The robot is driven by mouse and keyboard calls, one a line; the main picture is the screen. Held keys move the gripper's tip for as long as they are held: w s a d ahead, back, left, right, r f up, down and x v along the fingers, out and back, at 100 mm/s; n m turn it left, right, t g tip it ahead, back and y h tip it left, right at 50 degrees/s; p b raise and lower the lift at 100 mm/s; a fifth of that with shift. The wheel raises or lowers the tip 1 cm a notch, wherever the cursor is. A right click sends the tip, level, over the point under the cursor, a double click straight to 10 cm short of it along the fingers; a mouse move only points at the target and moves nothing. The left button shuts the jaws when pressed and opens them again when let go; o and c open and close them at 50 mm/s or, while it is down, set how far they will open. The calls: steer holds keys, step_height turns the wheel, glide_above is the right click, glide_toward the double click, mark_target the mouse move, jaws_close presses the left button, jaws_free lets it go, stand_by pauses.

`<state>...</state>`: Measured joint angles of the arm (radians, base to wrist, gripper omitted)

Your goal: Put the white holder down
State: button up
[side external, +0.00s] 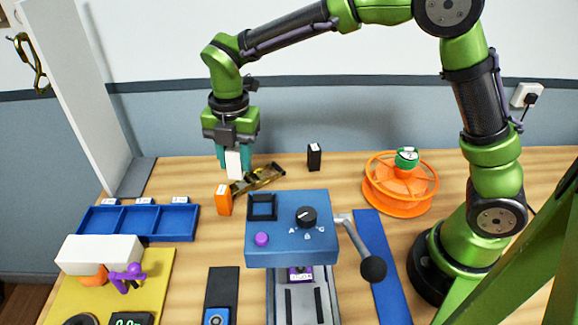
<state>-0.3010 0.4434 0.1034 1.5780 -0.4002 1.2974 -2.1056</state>
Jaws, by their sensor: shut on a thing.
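The white holder (234,165) is a small white upright block. It is between the teal fingers of my gripper (233,155), which is shut on it. My gripper points down at the back left of the table, just behind the small orange block and beside the gold-brown strap-like piece. I cannot tell whether the holder's lower end touches the table or hangs a little above it.
An orange block (224,200) and a gold-brown piece (259,179) lie close by. A black block (314,157) stands to the right. A blue tray (139,237), a blue box with a knob (290,246) and an orange spool (401,209) stand around. Bare table lies behind the spool.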

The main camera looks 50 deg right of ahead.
steer(key=s+d+f, duration=0.2)
steer(key=s+d, duration=0.3)
steer(key=d, duration=0.7)
steer(key=s+f, duration=0.1)
steer(key=f, duration=0.1)
steer(key=s+d+f+n, duration=0.1)
steer(key=s+f+n, duration=0.1)
steer(key=s+f, duration=0.1)
steer(key=shift+d+f, duration=0.25)
steer(key=shift+f, duration=0.1)
steer(key=shift+w+f, duration=0.1)
steer(key=shift+f, duration=2.2)
steer(key=shift+f, duration=0.1)
steer(key=o, duration=1.1)
